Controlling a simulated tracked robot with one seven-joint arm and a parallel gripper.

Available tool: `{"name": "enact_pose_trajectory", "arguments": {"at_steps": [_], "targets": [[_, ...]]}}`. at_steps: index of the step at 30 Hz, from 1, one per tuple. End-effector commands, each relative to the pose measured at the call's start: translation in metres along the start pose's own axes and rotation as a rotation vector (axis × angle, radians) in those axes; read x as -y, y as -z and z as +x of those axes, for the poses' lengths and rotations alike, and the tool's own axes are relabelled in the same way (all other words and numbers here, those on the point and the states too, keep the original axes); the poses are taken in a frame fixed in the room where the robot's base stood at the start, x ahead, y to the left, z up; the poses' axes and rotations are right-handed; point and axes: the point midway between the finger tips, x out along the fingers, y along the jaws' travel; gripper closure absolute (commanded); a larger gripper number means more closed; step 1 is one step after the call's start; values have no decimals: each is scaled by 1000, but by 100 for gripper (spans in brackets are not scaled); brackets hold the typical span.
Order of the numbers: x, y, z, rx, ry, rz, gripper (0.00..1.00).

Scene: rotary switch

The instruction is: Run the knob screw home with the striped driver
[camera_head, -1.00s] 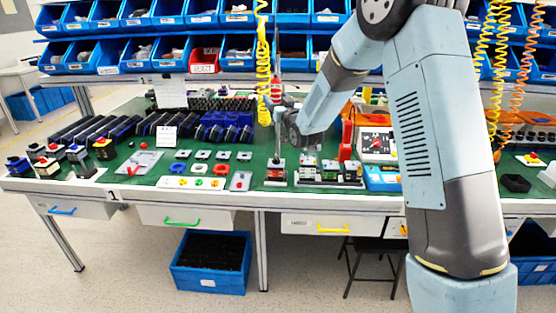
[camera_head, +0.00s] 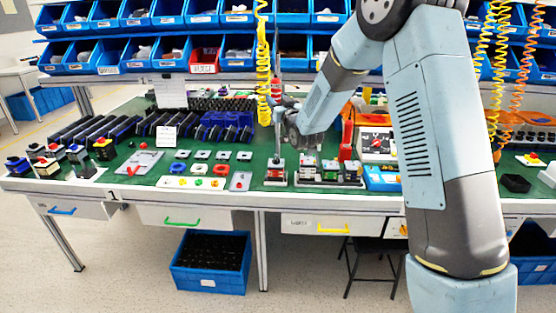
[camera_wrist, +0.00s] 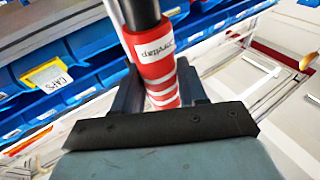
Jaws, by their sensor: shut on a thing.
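The striped driver (camera_wrist: 158,65), red with white bands and a black upper end, stands between the two fingers of my gripper (camera_wrist: 160,90) in the wrist view. The fingers are shut on its handle. In the head view my gripper (camera_head: 280,108) holds the red driver (camera_head: 276,90) upright above the bench. Its thin shaft runs down toward a small red and black switch unit (camera_head: 276,170) on a pale base. The knob screw is too small to make out, and I cannot tell whether the driver's tip touches it.
Right of the switch unit stands a row of small switch blocks (camera_head: 330,172). A red upright tool (camera_head: 347,140) and a blue-edged box (camera_head: 383,178) are close by. A yellow coiled hose (camera_head: 263,70) hangs just left of my gripper. Blue bins (camera_head: 170,50) line the back.

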Motion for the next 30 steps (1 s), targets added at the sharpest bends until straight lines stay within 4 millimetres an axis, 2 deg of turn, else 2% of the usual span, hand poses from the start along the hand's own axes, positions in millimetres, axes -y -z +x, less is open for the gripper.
{"name": "enact_pose_trajectory", "arguments": {"at_steps": [30], "targets": [[-4, -48, -10, 3, -6, -1, 89]]}}
